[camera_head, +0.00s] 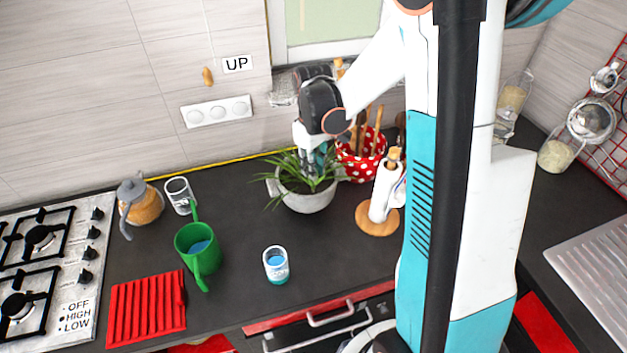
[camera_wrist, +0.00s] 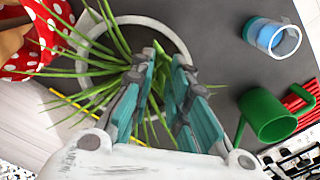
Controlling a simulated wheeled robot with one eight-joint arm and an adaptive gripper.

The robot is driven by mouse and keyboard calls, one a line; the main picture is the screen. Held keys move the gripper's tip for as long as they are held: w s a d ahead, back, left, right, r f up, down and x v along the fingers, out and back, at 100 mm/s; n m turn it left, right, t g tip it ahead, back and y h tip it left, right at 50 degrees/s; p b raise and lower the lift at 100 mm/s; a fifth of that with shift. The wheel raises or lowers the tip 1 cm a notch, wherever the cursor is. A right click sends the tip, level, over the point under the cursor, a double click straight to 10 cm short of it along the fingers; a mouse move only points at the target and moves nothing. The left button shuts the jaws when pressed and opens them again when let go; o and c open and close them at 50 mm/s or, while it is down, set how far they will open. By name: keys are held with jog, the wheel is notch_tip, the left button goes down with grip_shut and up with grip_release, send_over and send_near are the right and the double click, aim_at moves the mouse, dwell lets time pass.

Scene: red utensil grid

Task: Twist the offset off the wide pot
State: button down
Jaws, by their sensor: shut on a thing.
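The wide pot (camera_head: 305,202) is a round grey pot with a long-leaved green plant (camera_head: 297,172) in it. It stands upright on the dark counter toward the wall. My gripper (camera_head: 319,163) reaches down from above over the pot's right back side, among the leaves. The exact contact is partly hidden by the fingers and leaves.
A red polka-dot utensil pot (camera_head: 352,168) stands close right of the pot, beside a paper towel holder (camera_head: 378,222). A green watering can (camera_head: 197,250), a blue-filled glass (camera_head: 276,264) and a red rack (camera_head: 146,308) are to the left and front. Bare counter lies in front.

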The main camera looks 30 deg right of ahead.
jog(key=shift+r, duration=0.55)
jog(key=shift+r, duration=0.1)
jog(key=shift+r+p, duration=1)
jog(key=shift+r, duration=0.4)
jog(key=shift+r, duration=0.1)
jog(key=shift+r+p, duration=0.85)
jog(key=shift+r, duration=0.55)
jog(key=shift+s+f, duration=0.1)
